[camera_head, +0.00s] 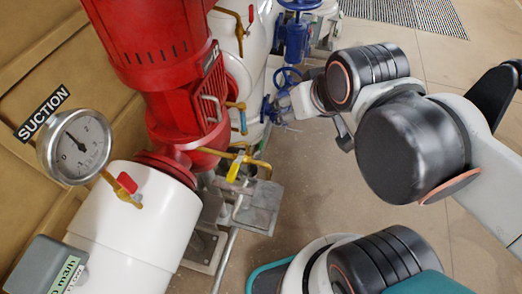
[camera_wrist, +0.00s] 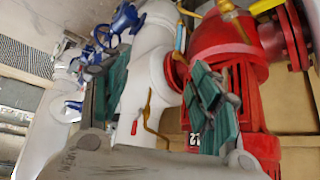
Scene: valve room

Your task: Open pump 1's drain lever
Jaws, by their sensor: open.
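The red pump (camera_head: 165,70) stands left of my arm in the head view; I cannot read its number. A yellow-handled lever (camera_head: 234,170) sits on a thin yellow pipe low at its base.
A red-handled valve (camera_head: 127,183) and a gauge (camera_head: 75,146) sit by the white suction pipe (camera_head: 135,235). A blue-handled valve (camera_head: 243,120) is on the pump's side. Blue handwheels (camera_head: 288,78) stand behind, close to my wrist. Bare floor (camera_head: 295,190) lies right of the pump.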

